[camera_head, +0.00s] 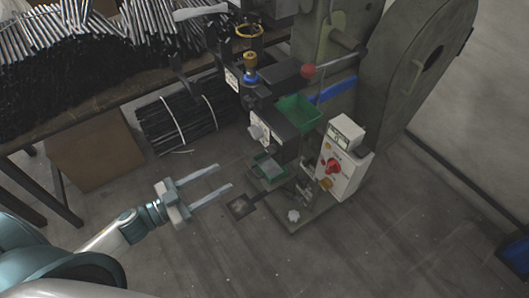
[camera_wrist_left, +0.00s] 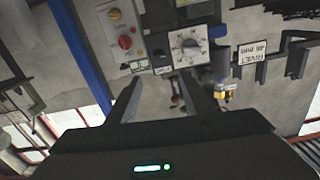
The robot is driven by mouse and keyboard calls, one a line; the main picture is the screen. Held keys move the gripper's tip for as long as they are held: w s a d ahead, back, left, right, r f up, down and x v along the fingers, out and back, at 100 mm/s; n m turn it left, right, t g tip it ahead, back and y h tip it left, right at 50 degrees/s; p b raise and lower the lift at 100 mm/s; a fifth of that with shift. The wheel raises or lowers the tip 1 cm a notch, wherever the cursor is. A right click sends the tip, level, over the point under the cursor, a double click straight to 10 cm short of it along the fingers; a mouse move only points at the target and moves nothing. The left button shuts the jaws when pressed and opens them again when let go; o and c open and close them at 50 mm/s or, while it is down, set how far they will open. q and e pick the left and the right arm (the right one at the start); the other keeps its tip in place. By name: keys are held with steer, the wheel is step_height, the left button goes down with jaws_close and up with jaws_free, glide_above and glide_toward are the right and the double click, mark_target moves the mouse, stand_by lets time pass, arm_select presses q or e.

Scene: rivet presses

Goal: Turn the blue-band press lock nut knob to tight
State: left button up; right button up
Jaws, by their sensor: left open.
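The blue-band press (camera_head: 345,25) stands at the top right in the head view, with a blue band (camera_head: 332,90) on its body. The blue band also shows in the left wrist view (camera_wrist_left: 82,45). A white plate with a dark pointer knob (camera_wrist_left: 188,46) faces the left wrist camera. Beside it hangs a brass-and-blue knob (camera_wrist_left: 222,90). I cannot tell which one is the lock nut knob. My left gripper (camera_head: 222,178) is open and empty, left of the press and apart from it; its fingers (camera_wrist_left: 160,82) point at the press front. My right gripper is not in view.
A green bin (camera_head: 299,112) sits at the press. A table with many dark rods (camera_head: 60,75) is at the left, with a bundle (camera_head: 178,120) on the floor.

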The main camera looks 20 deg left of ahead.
arm_select(q)
steer(key=p, duration=0.2)
glide_toward(268, 152)
steer(key=p+x, duration=0.1)
steer(key=x, duration=0.6)
steer(key=shift+w+d+r, duration=0.15)
steer(key=shift+w+d, duration=0.05)
steer(key=shift+w, duration=0.1)
steer(key=shift+w+d, duration=0.4)
steer(key=shift+w, duration=0.05)
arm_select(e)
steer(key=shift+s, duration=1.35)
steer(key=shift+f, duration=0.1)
arm_select(q)
steer(key=c, duration=1)
steer(key=shift+c, duration=0.2)
